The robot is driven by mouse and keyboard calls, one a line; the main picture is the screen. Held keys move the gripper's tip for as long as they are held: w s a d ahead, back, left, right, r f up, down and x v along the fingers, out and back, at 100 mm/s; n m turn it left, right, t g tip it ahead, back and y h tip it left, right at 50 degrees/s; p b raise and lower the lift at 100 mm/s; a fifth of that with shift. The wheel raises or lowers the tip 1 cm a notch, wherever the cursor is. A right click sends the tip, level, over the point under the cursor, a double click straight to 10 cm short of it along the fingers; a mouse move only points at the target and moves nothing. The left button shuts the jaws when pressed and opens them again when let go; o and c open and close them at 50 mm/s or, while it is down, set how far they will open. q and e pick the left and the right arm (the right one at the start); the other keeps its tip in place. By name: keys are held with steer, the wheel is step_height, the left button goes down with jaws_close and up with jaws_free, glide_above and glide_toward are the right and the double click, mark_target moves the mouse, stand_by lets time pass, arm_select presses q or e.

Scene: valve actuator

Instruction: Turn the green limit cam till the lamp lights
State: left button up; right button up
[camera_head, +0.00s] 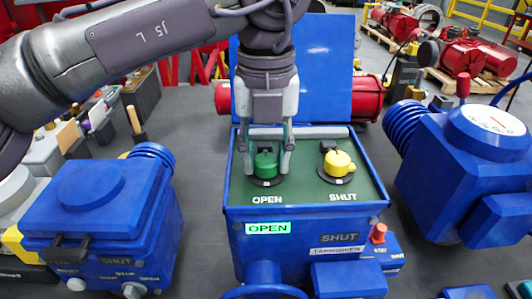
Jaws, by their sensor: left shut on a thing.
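The green limit cam (265,163) sits upright on the dark green panel (308,199) of the blue actuator box, above the printed word OPEN. My left gripper (266,170) reaches straight down over it, with one finger on each side, shut on the cam. A yellow cam (337,164) stands to the right, above the printed word SHUT, apart from the fingers. On the front of the box, the OPEN lamp (268,228) shows bright green. The SHUT lamp (340,238) beside it is dark. My right gripper is not in view.
The blue lid (325,80) stands raised behind the panel. Another blue actuator (105,215) stands at the left, and one with a white dial (470,150) at the right. A handwheel (264,291) and a red-orange knob (378,232) are at the front.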

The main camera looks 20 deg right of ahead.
mark_target(266, 159)
arm_select(q)
steer(key=o, duration=1.2)
steer(key=shift+c, duration=0.2)
steer(key=shift+r, duration=0.15)
step_height(266, 159, up, 12)
steer(key=shift+f, duration=0.2)
